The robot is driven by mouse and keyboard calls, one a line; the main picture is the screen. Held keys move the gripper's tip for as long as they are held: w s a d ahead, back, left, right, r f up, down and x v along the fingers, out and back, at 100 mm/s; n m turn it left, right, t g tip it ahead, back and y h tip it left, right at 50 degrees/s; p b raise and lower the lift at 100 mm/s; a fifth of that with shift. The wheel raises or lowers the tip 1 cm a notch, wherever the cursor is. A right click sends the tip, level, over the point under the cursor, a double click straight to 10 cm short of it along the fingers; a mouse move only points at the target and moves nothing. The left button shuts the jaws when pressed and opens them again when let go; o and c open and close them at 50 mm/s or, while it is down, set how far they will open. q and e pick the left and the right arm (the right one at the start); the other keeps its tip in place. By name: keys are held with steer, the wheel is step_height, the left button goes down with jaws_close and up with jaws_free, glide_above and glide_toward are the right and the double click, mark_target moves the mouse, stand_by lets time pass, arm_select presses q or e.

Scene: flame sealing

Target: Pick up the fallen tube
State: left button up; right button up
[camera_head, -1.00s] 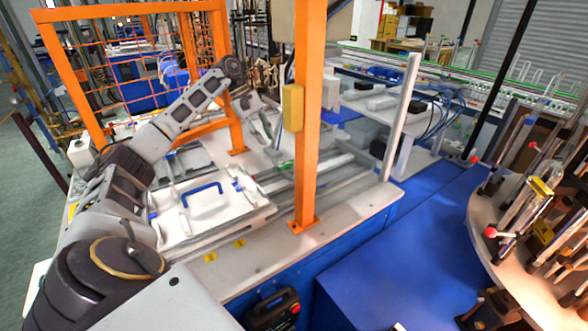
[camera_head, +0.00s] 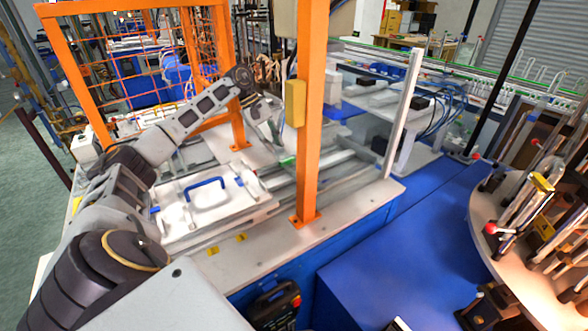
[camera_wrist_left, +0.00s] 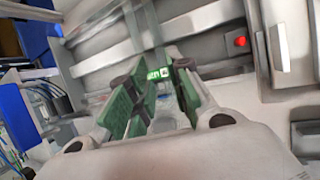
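My left gripper (camera_head: 284,152) reaches down over the white and grey machine bed, just left of the orange post. In the left wrist view its green-padded fingers (camera_wrist_left: 156,80) stand apart with a gap between them, so it looks open. A faint clear upright strip (camera_wrist_left: 152,25) shows beyond the fingertips, over the metal rails. It may be the glass tube, but I cannot tell for sure, nor whether the fingers touch it. No fallen tube can be made out in the head view. My right gripper is not in view.
An orange post (camera_head: 311,120) stands close to the right of my left gripper. A white plate with a blue handle (camera_head: 205,186) lies left on the bed. A round table with racks (camera_head: 520,260) is at the right. The blue surface (camera_head: 400,250) between is clear.

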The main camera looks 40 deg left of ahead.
arm_select(q)
steer(key=x, duration=0.3)
steer(key=shift+d+f, duration=0.2)
steer(key=shift+f, duration=0.1)
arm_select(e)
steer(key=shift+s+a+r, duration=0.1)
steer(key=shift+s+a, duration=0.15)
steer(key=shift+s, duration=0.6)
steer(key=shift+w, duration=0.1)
